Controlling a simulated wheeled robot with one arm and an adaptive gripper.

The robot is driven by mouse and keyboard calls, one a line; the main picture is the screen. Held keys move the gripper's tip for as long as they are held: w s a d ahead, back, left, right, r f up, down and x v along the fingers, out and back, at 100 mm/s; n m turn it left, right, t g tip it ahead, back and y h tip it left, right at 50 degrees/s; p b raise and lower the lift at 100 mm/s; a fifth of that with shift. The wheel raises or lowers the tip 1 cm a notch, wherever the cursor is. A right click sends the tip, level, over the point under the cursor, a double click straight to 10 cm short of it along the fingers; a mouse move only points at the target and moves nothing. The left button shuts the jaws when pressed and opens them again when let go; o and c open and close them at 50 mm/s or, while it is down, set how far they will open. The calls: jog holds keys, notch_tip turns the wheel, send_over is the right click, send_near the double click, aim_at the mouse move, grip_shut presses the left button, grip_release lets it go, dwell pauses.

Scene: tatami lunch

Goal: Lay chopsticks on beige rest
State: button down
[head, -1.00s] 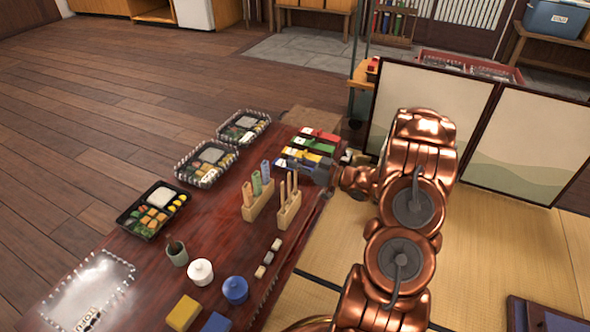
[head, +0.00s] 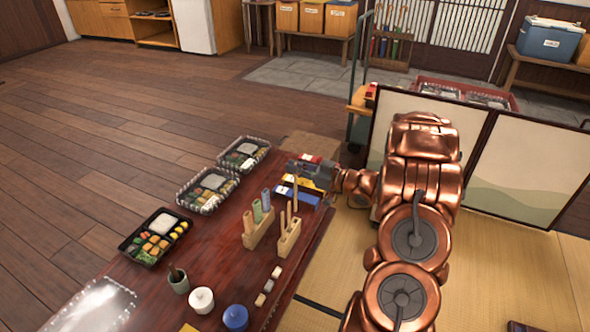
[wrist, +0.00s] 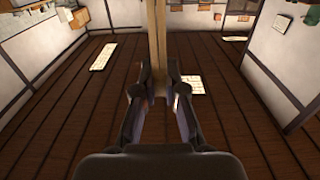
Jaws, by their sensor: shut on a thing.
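My gripper (head: 292,168) is over the far end of the dark red table, reaching in from the right. In the wrist view it (wrist: 158,92) is shut on upright pale wooden chopsticks (wrist: 157,40). In the head view a tall thin chopstick (head: 296,188) stands beside the gripper, above the right wooden holder (head: 289,240). I cannot tell whether its lower end is clear of the holder. Other thin sticks (head: 283,221) stand in that holder.
A second holder (head: 259,234) with coloured tubes stands just left of the chopstick holder. Bento boxes (head: 155,236) line the table's left side. A white pot (head: 201,300), a blue pot (head: 235,317) and a green cup (head: 178,281) stand in front. Coloured boxes (head: 300,193) lie near my gripper.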

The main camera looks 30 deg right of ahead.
jog(key=shift+r+p, duration=2.25)
jog(key=shift+r, duration=1.05)
